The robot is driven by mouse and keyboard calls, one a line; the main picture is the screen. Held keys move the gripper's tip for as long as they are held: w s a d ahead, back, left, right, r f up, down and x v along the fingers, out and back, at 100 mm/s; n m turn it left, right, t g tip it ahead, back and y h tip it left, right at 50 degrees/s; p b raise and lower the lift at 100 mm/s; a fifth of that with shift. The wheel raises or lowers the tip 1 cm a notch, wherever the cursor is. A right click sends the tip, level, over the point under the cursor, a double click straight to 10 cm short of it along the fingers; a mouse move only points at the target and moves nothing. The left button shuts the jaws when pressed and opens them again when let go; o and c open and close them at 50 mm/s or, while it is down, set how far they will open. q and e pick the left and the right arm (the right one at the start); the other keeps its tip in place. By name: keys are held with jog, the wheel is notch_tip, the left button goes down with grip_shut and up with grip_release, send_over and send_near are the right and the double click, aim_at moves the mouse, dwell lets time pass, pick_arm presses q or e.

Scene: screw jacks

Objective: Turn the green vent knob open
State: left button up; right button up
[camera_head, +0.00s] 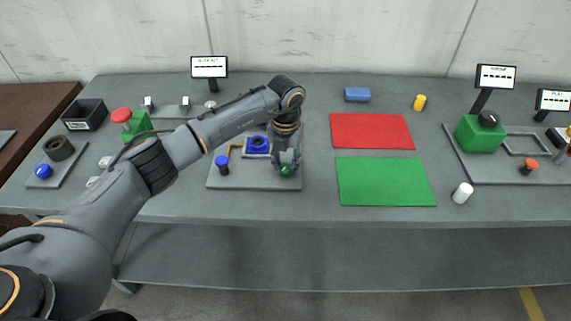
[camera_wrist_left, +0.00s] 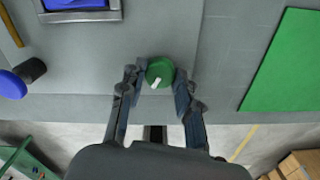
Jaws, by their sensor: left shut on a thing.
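The green vent knob (camera_head: 286,170) stands at the front right of a grey base plate (camera_head: 252,183). In the left wrist view the knob (camera_wrist_left: 160,72) is round and green, with a white mark pointing toward its lower left. My left gripper (camera_head: 287,164) reaches down over it, and in the wrist view the gripper's fingers (camera_wrist_left: 160,78) stand on both sides of it, shut on it. In the head view the gripper hides part of the knob. My right gripper is not in view.
A blue-topped lever or knob (camera_head: 222,162) and a blue square part (camera_head: 257,146) share the plate, left of the knob. A green mat (camera_head: 385,182) and a red mat (camera_head: 372,131) lie to the right. The table's front edge is close.

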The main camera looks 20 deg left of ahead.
aim_at(285, 166)
pick_arm(q)
jog(key=n, duration=0.5)
jog(key=shift+r+n, duration=0.1)
jog(key=shift+n, duration=0.2)
jog(key=shift+w, duration=0.1)
dwell(0.4)
jog(key=o, duration=1.2)
jog(key=shift+b, duration=0.3)
jog(key=shift+c, duration=0.2)
notch_tip(285, 166, up, 12)
